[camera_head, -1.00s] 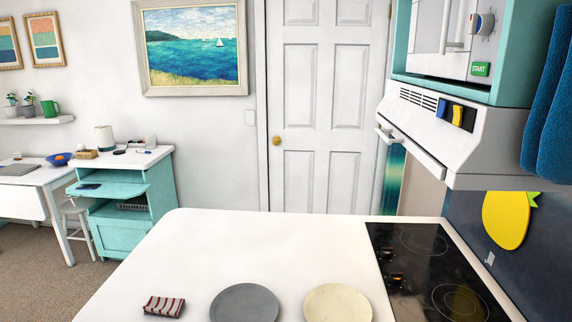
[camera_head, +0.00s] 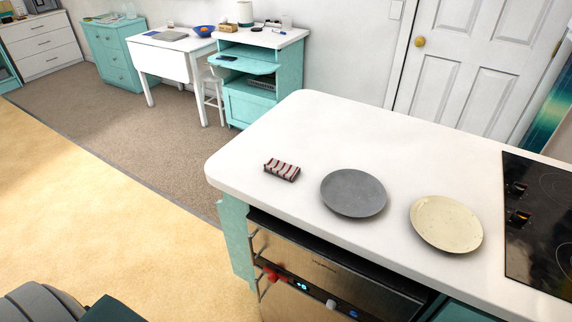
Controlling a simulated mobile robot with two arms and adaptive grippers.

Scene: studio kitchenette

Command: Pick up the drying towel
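A small folded cloth (camera_head: 282,170) with dark red and white stripes lies flat on the white counter (camera_head: 330,130), near its left end. It looks like a folded towel, and nothing covers it. Neither of my grippers shows in the head view. The blue towel that hung at the upper right in the earlier view is out of the picture now.
A grey plate (camera_head: 353,192) and a cream plate (camera_head: 446,223) lie right of the cloth. A black cooktop (camera_head: 540,215) is at the counter's right. An appliance (camera_head: 330,275) sits under the front edge. Open floor (camera_head: 110,215) lies left.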

